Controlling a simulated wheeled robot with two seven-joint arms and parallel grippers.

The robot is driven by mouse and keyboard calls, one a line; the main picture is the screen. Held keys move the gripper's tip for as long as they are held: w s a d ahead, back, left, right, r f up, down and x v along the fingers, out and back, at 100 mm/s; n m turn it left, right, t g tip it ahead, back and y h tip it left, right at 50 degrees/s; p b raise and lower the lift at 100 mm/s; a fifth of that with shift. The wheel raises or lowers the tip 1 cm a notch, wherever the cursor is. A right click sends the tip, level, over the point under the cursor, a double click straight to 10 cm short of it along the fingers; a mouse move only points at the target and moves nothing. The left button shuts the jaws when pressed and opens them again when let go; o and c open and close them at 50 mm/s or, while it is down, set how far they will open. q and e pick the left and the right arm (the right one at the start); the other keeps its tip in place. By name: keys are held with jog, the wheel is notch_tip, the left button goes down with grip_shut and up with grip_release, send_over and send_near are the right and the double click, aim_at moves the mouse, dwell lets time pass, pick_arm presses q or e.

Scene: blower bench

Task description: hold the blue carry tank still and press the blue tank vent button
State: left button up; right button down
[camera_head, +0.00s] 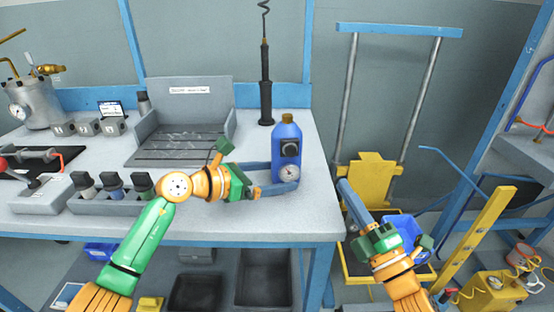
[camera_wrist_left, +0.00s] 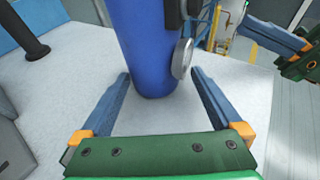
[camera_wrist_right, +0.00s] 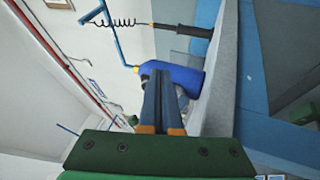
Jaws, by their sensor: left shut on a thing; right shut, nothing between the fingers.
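The blue carry tank (camera_head: 285,141) stands upright near the bench's right edge, with a brown cap on top. It also shows in the left wrist view (camera_wrist_left: 147,45) and the right wrist view (camera_wrist_right: 187,77). Its front carries a black fitting with a round face (camera_head: 290,149), maybe the vent button, above a round gauge (camera_head: 289,173). My left gripper (camera_head: 284,177) is shut on the tank's lower part, one finger on each side. My right gripper (camera_head: 343,184) is shut and empty, right of the tank and beyond the bench edge, apart from it.
A black pump-like tool (camera_head: 266,85) stands behind the tank. A grey tray (camera_head: 182,153) and a row of bottles in a holder (camera_head: 107,203) lie to the left. A yellow trolley (camera_head: 372,173) with blue handle stands to the right, behind my right gripper.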

aim_at(291, 151)
jog(key=s+a+r+n+g+y, duration=0.2)
jog(key=s+a+r+n+y, duration=0.35)
jog(key=a+y, duration=0.2)
jog(key=w+a, duration=0.2)
jog(key=w, duration=0.5)
jog(key=shift+w+f+m, duration=0.15)
jog(key=shift+w+m, duration=0.2)
jog(key=shift+h, duration=0.25)
dwell(0.9)
